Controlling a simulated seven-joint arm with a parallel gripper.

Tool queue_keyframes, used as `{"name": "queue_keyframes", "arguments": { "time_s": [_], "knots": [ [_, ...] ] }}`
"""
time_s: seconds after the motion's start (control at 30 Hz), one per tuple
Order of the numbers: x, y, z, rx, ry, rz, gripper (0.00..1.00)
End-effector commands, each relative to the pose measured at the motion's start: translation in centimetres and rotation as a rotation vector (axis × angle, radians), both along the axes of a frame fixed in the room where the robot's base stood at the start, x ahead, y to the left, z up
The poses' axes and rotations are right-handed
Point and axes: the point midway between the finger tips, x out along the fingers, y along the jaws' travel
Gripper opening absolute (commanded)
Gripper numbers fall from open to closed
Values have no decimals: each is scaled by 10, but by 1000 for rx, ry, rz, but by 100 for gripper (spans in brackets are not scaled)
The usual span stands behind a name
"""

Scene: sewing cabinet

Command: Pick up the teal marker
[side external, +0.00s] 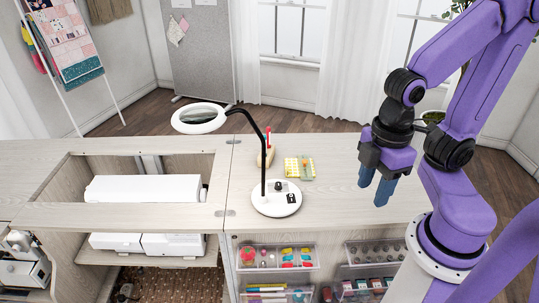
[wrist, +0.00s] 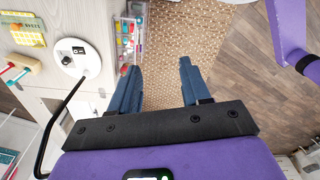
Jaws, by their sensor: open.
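In the wrist view my gripper (wrist: 159,72) is open with nothing between the fingers. The clear bins (wrist: 128,38) show beyond the left finger there.
A white magnifier lamp (side external: 276,198) stands mid-tabletop. A white machine (side external: 143,189) sits in the left recess. An upper bin (side external: 277,257) holds coloured pieces. The right tabletop (side external: 335,150) is clear.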

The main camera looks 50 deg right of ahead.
Motion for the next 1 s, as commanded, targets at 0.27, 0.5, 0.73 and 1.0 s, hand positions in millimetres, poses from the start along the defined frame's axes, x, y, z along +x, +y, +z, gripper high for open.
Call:
{"name": "queue_keyframes", "arguments": {
  "time_s": [0.27, 0.5, 0.73, 1.0],
  "knots": [
    [1, 1, 28, 8, -4, 0, 47],
    [4, 6, 48, 26, 3, -17, 47],
    [20, 30, 41, 146, 0, -81, 47],
    [61, 62, 33, 332, -48, -219, 47]
  ]
}}
